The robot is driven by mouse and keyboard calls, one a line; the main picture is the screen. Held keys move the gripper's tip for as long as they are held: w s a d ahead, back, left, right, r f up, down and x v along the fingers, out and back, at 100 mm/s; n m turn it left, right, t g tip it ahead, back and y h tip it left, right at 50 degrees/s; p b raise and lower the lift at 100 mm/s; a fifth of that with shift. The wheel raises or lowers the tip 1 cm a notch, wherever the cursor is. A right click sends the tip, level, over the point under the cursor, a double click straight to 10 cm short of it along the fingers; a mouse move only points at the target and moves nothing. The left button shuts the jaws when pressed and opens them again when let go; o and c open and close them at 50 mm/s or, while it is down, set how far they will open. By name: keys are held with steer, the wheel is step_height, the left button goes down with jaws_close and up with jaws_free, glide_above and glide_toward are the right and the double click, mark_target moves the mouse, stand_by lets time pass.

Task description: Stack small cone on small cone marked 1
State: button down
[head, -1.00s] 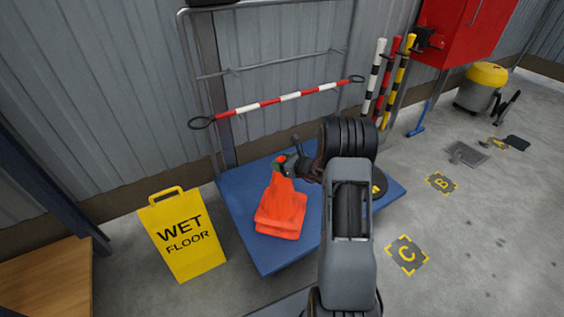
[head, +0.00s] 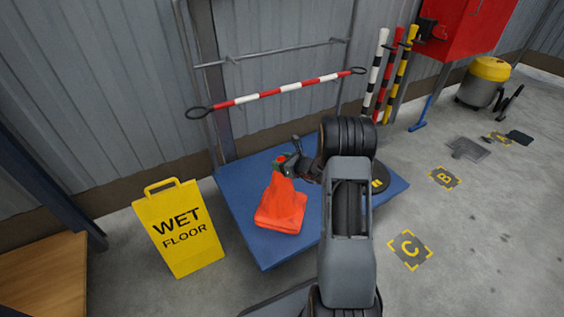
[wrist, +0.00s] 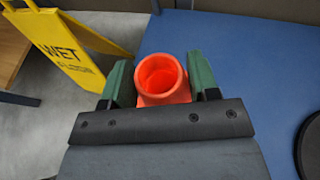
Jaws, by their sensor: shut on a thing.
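An orange small cone (head: 283,195) stands upright on the blue platform (head: 262,251). My gripper (head: 284,163) is shut on its top. In the wrist view, the cone's open tip (wrist: 160,76) sits between the two green finger pads. The other cone is not distinct; the held cone appears to be nested down over it, with the bases close together. No mark 1 is readable. The lower part of the cone is hidden in the wrist view.
A yellow wet floor sign (head: 180,230) stands left of the platform. A round black base with yellow marks (head: 380,178) sits at the platform's right side, partly behind my arm. A red-white bar (head: 290,92) hangs behind. Bare blue platform lies around the cone.

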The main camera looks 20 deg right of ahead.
steer(key=shift+c, duration=1.4)
jaws_free()
steer(key=shift+f, duration=0.1)
steer(key=shift+p+v, duration=2.2)
steer(key=shift+v, duration=4.75)
steer(key=s+a+r+n+g+y+p, duration=0.1)
steer(key=s+a+r+n+g+p, duration=0.2)
steer(key=a+r+n+p, duration=0.45)
steer(key=s+a+r+n+g+p, duration=0.2)
steer(key=a+r+n+g+p, duration=0.15)
steer(key=r, duration=0.75)
steer(key=s+a+r+n+g+y+p, duration=0.1)
steer(key=s+a+r+n+g+p, duration=0.2)
steer(key=a+r+n+p, duration=0.5)
steer(key=s+r+n+h+p, duration=0.4)
steer(key=s+r+n+p, duration=0.1)
steer(key=r, duration=0.5)
steer(key=s+r+n+h+p, duration=0.4)
steer(key=r+n+p, duration=0.3)
steer(key=r, duration=0.3)
steer(key=shift+s+d+r, duration=0.25)
steer(key=shift+s+d, duration=0.25)
steer(key=shift+s, duration=0.05)
